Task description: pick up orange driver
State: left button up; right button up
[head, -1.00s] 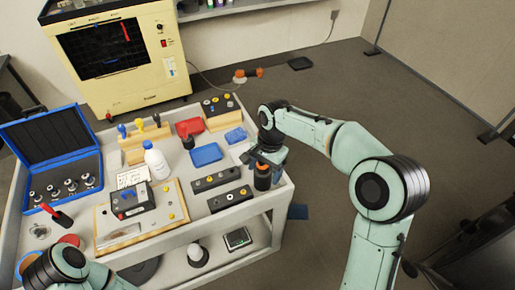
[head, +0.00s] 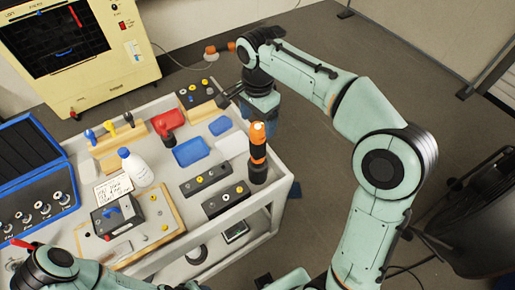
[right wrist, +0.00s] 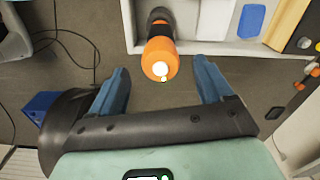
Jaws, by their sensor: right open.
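The orange driver (head: 258,155) stands upright near the right edge of the cart, with black and orange bands and a pale round top. In the right wrist view the orange driver (right wrist: 159,50) appears ahead between the two blue fingers, with a visible gap on either side. My right gripper (head: 258,104) is open and empty, above and beyond the driver near the cart's back right corner. Its spread fingers (right wrist: 160,76) show clearly in the right wrist view. My left arm is at the lower left of the head view; its gripper is not visible.
The cart top (head: 225,170) also holds dark strip blocks (head: 226,199), a blue tray (head: 193,151), a white bottle (head: 137,169) and a wooden board (head: 165,222).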

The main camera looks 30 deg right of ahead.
jog(key=shift+f+b, duration=0.4)
jog(key=shift+f, duration=2.65)
jog(key=shift+r, duration=0.1)
grip_shut()
pick_arm(q)
jog(key=shift+s+f, duration=0.3)
jog(key=shift+f, duration=0.25)
pick_arm(e)
jog(key=shift+r, duration=0.1)
pick_arm(q)
jog(key=w+r+p, duration=0.5)
jog(key=w+r, duration=0.1)
jog(key=shift+r+t, duration=0.25)
jog(key=shift+t, duration=0.05)
pick_arm(e)
notch_tip(320, 180, up, 20)
